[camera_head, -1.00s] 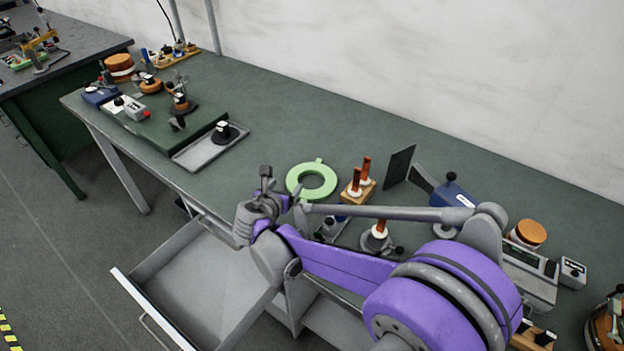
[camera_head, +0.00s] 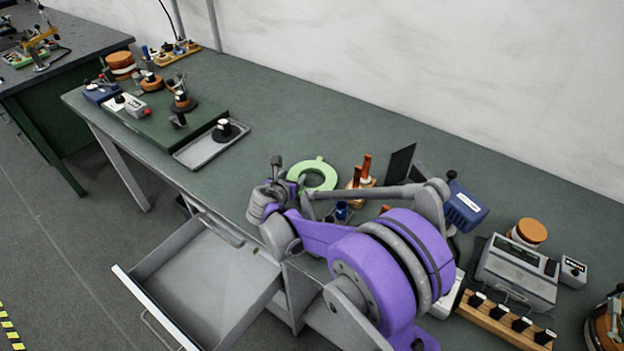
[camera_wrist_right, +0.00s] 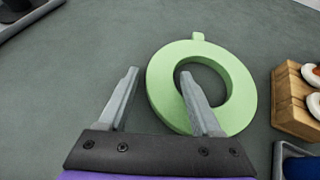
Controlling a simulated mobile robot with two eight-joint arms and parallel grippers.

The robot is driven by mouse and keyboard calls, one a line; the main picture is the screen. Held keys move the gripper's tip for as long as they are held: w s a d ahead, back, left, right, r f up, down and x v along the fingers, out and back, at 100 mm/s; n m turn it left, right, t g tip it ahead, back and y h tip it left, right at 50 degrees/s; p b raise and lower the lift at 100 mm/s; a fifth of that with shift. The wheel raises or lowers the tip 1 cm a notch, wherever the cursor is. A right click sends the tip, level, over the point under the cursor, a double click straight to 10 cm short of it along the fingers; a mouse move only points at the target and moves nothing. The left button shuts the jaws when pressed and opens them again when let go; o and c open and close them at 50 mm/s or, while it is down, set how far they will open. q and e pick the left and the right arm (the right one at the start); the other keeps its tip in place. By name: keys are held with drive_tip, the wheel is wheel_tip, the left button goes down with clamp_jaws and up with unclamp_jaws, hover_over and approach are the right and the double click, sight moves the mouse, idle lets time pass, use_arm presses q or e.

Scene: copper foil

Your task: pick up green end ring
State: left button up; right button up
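The green end ring (camera_head: 318,174) lies flat on the green bench top, its small tab toward the wall; it also shows in the right wrist view (camera_wrist_right: 238,82). My right gripper (camera_head: 285,164) is just left of the ring in the head view. In the right wrist view its two fingers (camera_wrist_right: 159,76) are spread apart and empty. The right finger appears over the ring's near left band and hole, and the left finger is over bare bench. I cannot tell the height above the ring or whether they touch. My left gripper is not in view.
A wooden block with copper-coloured pegs (camera_head: 361,182) stands right of the ring, also in the wrist view (camera_wrist_right: 296,97). A dark upright plate (camera_head: 400,163) is behind it. A grey tray (camera_head: 205,150) lies to the left. An open drawer (camera_head: 200,290) juts out below. Bench beyond the ring is clear.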

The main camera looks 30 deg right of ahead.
clamp_jaws()
drive_tip(key=shift+r, duration=0.1)
